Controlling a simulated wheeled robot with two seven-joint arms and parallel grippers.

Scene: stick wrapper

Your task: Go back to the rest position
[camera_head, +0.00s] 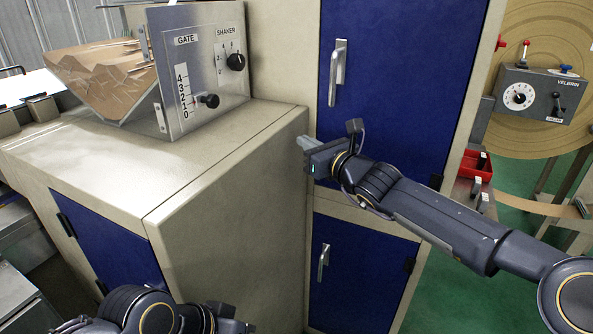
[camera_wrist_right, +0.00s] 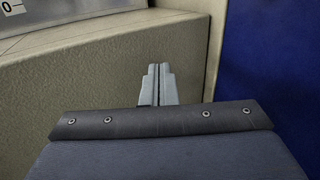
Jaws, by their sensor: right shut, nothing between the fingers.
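My right gripper (camera_head: 305,143) is held out in front of the tall cabinet, close to the right edge of the beige cabinet top. In the right wrist view its two pale fingers (camera_wrist_right: 158,84) lie together, with nothing between them. My left arm shows at the bottom left of the head view, folded low beside the beige cabinet. The dark part at its end (camera_head: 225,318) is cut by the lower edge, and its fingers cannot be made out.
A beige cabinet (camera_head: 225,215) carries a panel marked GATE and SHAKER (camera_head: 205,75) and a brown-filled hopper (camera_head: 105,75). Blue doors (camera_head: 400,75) with silver handles stand behind my right arm. A grey control box (camera_head: 530,95) and a red tray (camera_head: 475,165) are at the right.

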